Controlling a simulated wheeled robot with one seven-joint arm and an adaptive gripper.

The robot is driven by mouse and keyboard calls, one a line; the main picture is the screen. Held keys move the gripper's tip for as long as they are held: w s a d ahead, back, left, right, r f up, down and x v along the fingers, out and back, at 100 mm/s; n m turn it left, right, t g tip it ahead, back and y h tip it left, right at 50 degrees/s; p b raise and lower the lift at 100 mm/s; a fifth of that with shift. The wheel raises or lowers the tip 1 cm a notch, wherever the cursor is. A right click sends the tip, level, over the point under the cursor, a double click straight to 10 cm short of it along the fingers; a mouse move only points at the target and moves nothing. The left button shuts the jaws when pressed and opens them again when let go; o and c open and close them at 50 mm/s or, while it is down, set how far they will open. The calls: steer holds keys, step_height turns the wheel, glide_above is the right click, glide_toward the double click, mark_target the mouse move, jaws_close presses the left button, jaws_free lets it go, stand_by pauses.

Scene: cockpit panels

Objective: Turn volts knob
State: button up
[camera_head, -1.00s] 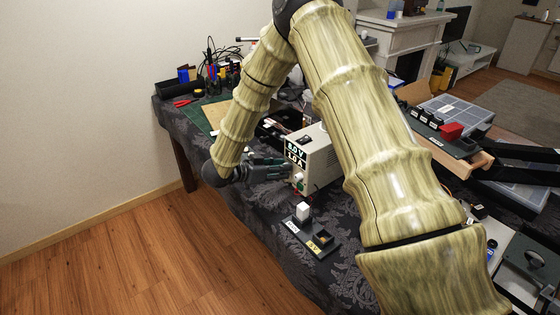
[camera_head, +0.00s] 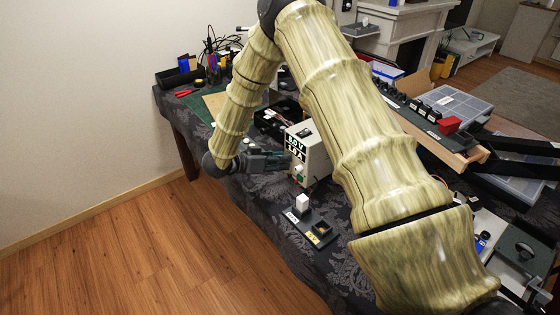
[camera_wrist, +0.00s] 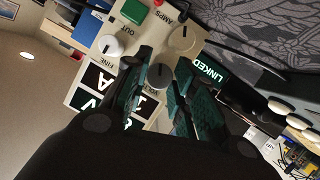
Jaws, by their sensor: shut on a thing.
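The power supply (camera_head: 318,155) is a pale box on the table with a lit volts and amps display (camera_head: 296,147) on its front. My gripper (camera_head: 285,160) is at this front, below the display. In the wrist view, a dark round knob (camera_wrist: 160,76) with a light pointer mark sits between my fingertips, which are shut on it. Its label is partly hidden by the fingers, so I read only part of the word volts. A white knob (camera_wrist: 112,46) marked FINE and a beige knob (camera_wrist: 183,39) near the AMPS label are beside it.
A green button (camera_wrist: 133,11) marked OUT is on the same panel. A small dark stand (camera_head: 312,230) with a white block is in front of the power supply. Tools and a cutting mat (camera_head: 203,107) lie behind. Trays (camera_head: 455,108) crowd the right side.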

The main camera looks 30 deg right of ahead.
steer(key=o, duration=1)
steer(key=v, duration=1.2)
